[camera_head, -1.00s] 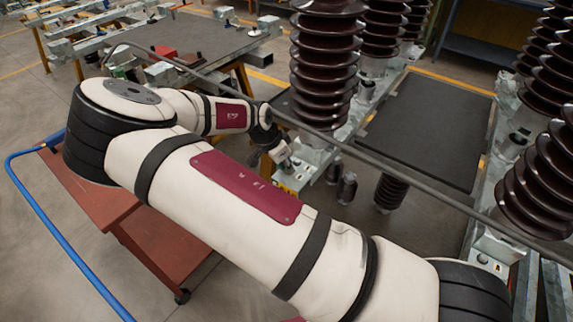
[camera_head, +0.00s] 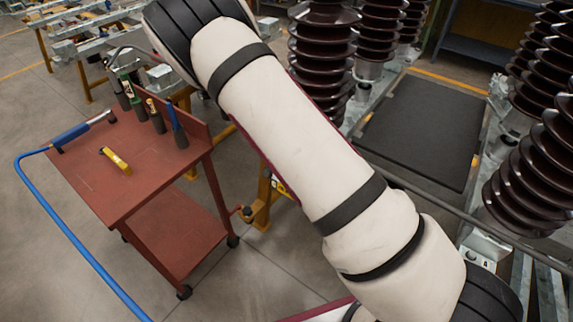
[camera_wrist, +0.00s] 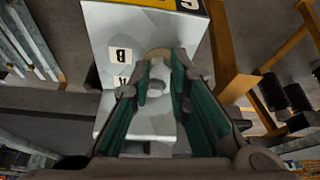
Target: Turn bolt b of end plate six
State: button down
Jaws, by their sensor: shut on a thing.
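In the wrist view the light grey end plate (camera_wrist: 104,28) fills the middle, with a yellow and black marking (camera_wrist: 165,4) along its top edge, partly cut off. A white label with the letter B (camera_wrist: 121,54) is on the plate, left of the pale bolt b (camera_wrist: 157,75). My gripper (camera_wrist: 160,72) has its green-padded fingers on either side of this bolt and is shut on it. A second label below B is partly hidden by the left finger. In the head view my arm hides the gripper and the bolt.
A red trolley (camera_head: 97,185) stands at the left, carrying a yellow tool (camera_head: 116,161), a blue-handled tool (camera_head: 70,135) and several upright tools. A blue hose (camera_head: 70,243) runs beside it. Brown ribbed insulators (camera_head: 322,50) and a dark mat (camera_head: 425,130) lie beyond my arm.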

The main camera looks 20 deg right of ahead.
jog(key=n, duration=0.2)
jog(key=n+y+p, duration=0.1)
jog(key=n, duration=0.1)
jog(key=shift+d+r+n+t, duration=0.1)
jog(key=shift+d+n+t, duration=0.1)
jog(key=shift+n+t, duration=0.15)
jog(key=shift+s+n+t+y, duration=0.1)
jog(key=shift+n+t+y, duration=0.15)
jog(key=shift+n+y, duration=1.15)
jog(key=shift+n+h, duration=0.4)
jog(key=shift+n, duration=0.15)
jog(key=c, duration=1.5)
grip_release()
jog(key=shift+d, duration=0.1)
jog(key=v, duration=1.1)
jog(key=shift+s+r, duration=0.15)
jog(key=shift+r, duration=0.25)
